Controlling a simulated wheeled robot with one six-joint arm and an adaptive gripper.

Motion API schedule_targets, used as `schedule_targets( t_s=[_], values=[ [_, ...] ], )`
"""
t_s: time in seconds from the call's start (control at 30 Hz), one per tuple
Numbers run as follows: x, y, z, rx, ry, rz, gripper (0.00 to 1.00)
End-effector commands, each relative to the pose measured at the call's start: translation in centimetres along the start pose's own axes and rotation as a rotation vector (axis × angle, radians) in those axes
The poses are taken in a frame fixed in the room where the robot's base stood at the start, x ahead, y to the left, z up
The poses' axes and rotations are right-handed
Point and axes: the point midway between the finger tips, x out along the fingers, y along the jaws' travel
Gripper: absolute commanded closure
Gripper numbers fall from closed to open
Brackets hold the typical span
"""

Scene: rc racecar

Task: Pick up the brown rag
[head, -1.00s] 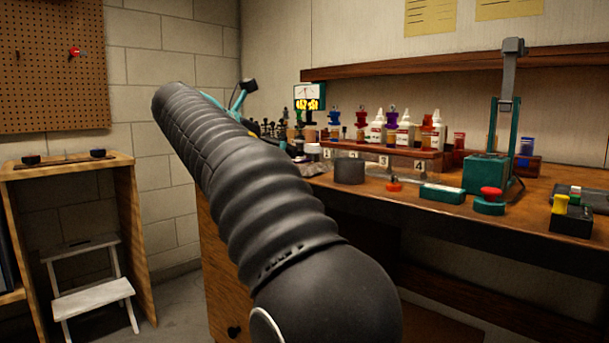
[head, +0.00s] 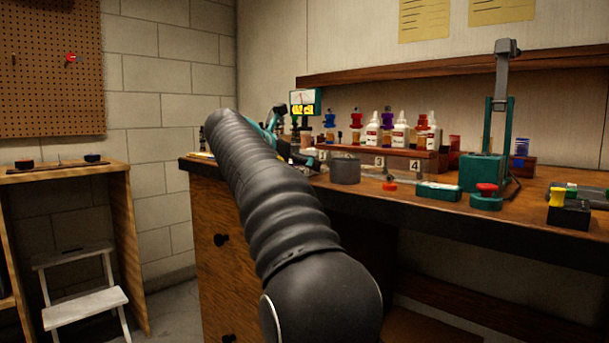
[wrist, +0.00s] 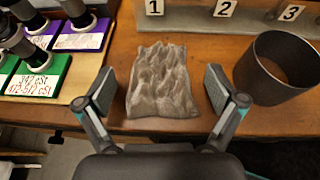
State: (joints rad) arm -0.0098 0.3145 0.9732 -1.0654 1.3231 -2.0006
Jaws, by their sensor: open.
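The brown rag (wrist: 161,82) lies crumpled on the wooden bench top, near its front edge, in the wrist view. My gripper (wrist: 162,96) is open, with one finger to the left of the rag and one to the right. The fingers do not appear to close on the cloth, and how high they are above the bench is hard to tell.
A dark round cup (wrist: 277,68) stands right of the rag; it also shows in the head view (head: 345,171). A numbered rack (wrist: 225,14) lies behind. A teal press (head: 484,172) stands further right.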

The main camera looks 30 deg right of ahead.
Motion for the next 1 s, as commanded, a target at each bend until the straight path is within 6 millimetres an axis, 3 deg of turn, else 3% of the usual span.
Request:
schedule_targets(
  t_s=[0.13,0.4,0.6,1.0],
  values=[
    [2.0,0.0,-0.2,0.001,0.002,-0.001,0.06],
    [2.2,0.0,0.0,0.000,0.001,0.001,0.09],
    [2.2,0.0,-0.1,0.000,0.001,0.001,0.59],
    [2.1,0.0,0.2,0.000,0.001,0.001,0.60]
  ],
)
